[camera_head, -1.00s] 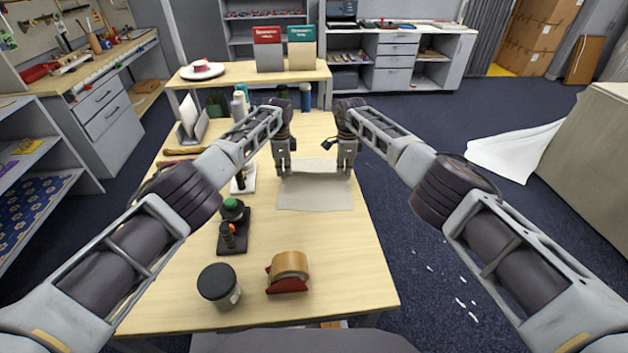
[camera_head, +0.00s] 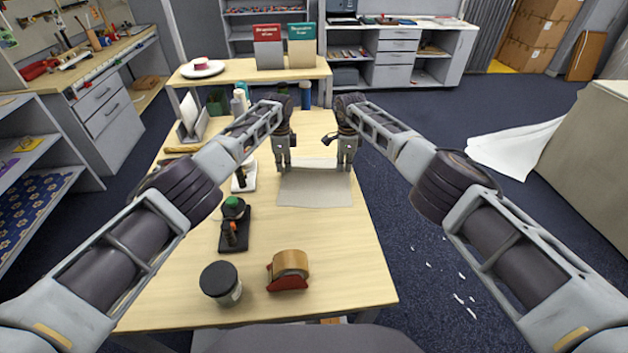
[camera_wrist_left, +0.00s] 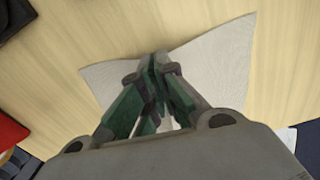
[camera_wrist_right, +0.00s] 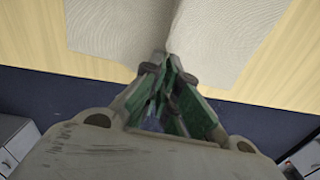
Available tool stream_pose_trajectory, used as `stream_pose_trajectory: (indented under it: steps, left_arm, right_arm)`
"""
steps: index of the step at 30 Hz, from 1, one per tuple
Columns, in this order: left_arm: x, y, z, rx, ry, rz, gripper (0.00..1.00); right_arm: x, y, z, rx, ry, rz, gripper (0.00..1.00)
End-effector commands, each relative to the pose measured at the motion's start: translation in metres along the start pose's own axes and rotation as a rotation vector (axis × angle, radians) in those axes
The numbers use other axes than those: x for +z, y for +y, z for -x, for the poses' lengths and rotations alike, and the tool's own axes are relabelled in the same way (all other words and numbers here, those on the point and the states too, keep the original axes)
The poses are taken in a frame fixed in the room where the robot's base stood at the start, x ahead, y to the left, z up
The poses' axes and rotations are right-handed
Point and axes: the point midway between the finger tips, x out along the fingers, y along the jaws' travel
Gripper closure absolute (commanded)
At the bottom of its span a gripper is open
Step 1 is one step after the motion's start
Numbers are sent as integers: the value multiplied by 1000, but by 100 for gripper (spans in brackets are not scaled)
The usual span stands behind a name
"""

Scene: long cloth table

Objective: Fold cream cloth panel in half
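The cream cloth panel (camera_head: 315,190) lies on the wooden table, mostly flat, its far part raised a little between my grippers. My left gripper (camera_head: 283,168) is at its far left part. In the left wrist view its fingertips (camera_wrist_left: 155,62) are together on the cloth's edge, and the cloth (camera_wrist_left: 215,60) bends up to them. My right gripper (camera_head: 344,168) is at its far right part. In the right wrist view its fingertips (camera_wrist_right: 166,60) are together on a raised ridge of the cloth (camera_wrist_right: 215,35). The pinched cloth itself is mostly hidden by the fingers.
A tape dispenser (camera_head: 289,270), a dark-lidded jar (camera_head: 220,283) and a black stand with a green-topped item (camera_head: 234,225) stand on the near left. A white-based item (camera_head: 243,178) stands left of the cloth. The table right of the cloth is a narrow clear strip.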

Motion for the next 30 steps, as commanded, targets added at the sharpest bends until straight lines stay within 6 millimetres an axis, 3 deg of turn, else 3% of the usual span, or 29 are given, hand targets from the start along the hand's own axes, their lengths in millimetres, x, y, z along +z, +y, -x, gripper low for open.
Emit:
stream_pose_trajectory:
  steps: [30]
  left_arm:
    - [-1,0,43,0,1,0,100]
  right_arm:
    - [0,0,43,-1,0,-1,100]
